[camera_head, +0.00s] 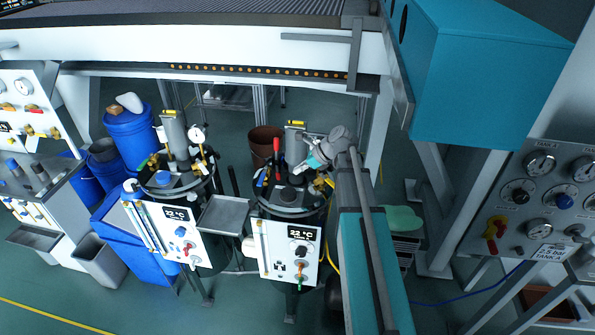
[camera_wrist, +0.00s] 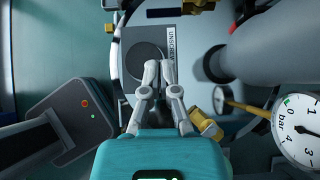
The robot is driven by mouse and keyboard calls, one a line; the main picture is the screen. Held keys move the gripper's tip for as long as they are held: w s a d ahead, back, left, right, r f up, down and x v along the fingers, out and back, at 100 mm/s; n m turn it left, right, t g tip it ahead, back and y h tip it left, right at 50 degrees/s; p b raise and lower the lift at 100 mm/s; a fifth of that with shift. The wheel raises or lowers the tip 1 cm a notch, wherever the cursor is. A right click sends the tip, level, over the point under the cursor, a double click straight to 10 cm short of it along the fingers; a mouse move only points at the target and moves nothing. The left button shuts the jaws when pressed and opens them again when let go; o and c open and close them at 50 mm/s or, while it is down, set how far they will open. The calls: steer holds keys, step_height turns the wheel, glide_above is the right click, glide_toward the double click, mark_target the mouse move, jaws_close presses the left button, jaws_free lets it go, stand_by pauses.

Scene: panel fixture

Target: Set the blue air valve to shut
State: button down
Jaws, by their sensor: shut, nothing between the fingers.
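Several blue knobs show in the head view, and I cannot tell which is the air valve. One blue knob (camera_head: 565,201) is on the grey gauge panel at the right. A smaller blue knob (camera_head: 181,231) is on the white front panel of the left tank. My gripper (camera_head: 298,170) is over the lid of the right tank, far from both knobs. In the wrist view my gripper (camera_wrist: 160,66) has its fingers together and empty, beside a dark round cap (camera_wrist: 145,60) on a plate marked UNSCREW. No blue valve shows clearly there.
The right tank (camera_head: 288,200) carries a display panel and upright fittings. The left tank (camera_head: 172,180) stands beside it, with a grey tray (camera_head: 223,215) between. A bar gauge (camera_wrist: 299,129) and brass fittings (camera_wrist: 205,122) are near my fingers. A red-handled valve (camera_head: 494,229) is on the right panel.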

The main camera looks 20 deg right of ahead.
mark_target(263, 176)
steer(key=b+x, duration=0.6)
steer(key=x, duration=0.3)
steer(key=shift+f, duration=0.15)
steer(key=shift+w+a+r, duration=0.15)
steer(key=shift+w+a, duration=0.1)
steer(key=shift+a, duration=0.2)
steer(key=shift+w+a+r, duration=0.1)
steer(key=shift+w+a, duration=0.2)
steer(key=shift+a, duration=0.15)
steer(key=shift+w+a, duration=0.4)
steer(key=shift+a, duration=0.35)
steer(key=shift+d, duration=0.15)
